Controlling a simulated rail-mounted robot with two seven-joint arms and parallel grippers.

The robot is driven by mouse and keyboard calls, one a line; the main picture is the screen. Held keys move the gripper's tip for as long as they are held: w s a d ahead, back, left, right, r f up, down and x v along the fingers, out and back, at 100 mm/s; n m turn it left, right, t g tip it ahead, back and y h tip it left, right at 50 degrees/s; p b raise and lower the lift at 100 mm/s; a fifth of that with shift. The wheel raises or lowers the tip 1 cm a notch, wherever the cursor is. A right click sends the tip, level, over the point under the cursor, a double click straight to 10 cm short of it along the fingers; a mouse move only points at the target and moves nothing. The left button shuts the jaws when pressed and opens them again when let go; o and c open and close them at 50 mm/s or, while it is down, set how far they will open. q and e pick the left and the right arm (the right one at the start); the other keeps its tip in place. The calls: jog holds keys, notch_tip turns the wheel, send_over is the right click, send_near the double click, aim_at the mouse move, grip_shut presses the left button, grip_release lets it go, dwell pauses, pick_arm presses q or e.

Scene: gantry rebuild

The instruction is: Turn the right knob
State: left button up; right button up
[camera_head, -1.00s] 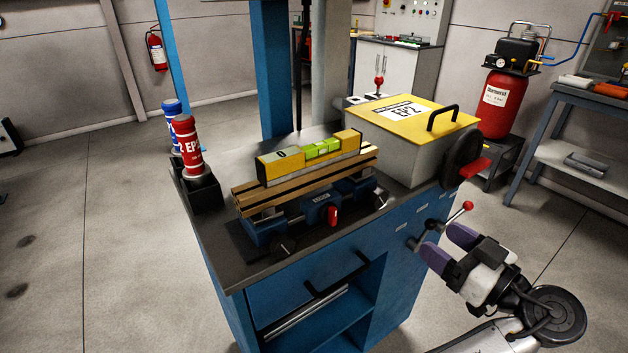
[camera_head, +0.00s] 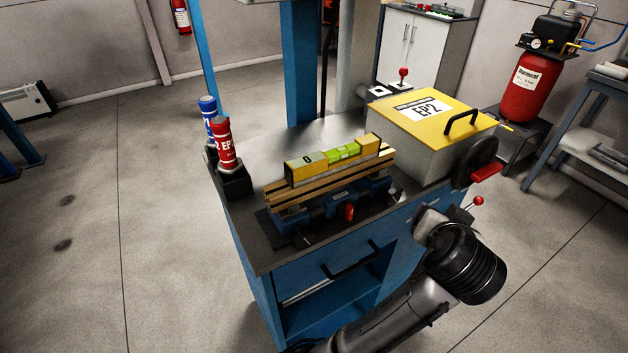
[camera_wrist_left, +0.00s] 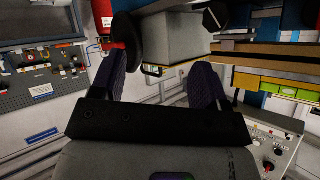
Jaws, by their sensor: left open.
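On the right side of the blue cabinet's front (camera_head: 330,262), a lever with a red ball end (camera_head: 478,200) sticks out. Other small controls on that front are mostly covered by my arm, so I cannot tell which is the right knob. My left arm comes up from the bottom in the head view; its wrist covers the fingers there. In the left wrist view my left gripper (camera_wrist_left: 158,65) is open and empty, with purple fingers apart. The grey box (camera_wrist_left: 178,40) shows upside down beyond the fingertips, and the black handwheel (camera_wrist_left: 125,45) is beside the left finger. My right gripper is not in view.
A yellow-lidded EP2 box (camera_head: 440,112) stands on the bench. A vise (camera_head: 335,207) holds wood pieces with a yellow level (camera_head: 335,160) on top. Red and blue cans (camera_head: 224,143) stand at left. A red compressor (camera_head: 525,88) is behind right.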

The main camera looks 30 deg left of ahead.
pick_arm(q)
jog(key=s+a+r+g+h+p, duration=0.1)
jog(key=s+a+r+p, duration=0.5)
jog(key=p, duration=1)
jog(key=s+a+r+m+g+h+p, duration=0.1)
jog(key=s+a+r+p, duration=0.5)
jog(key=s+p, duration=0.7)
jog(key=shift+a+r+m+g+h+p, duration=0.4)
jog(key=shift+a+h+p, duration=0.75)
jog(key=shift+p, duration=0.95)
jog(key=shift+f, duration=0.1)
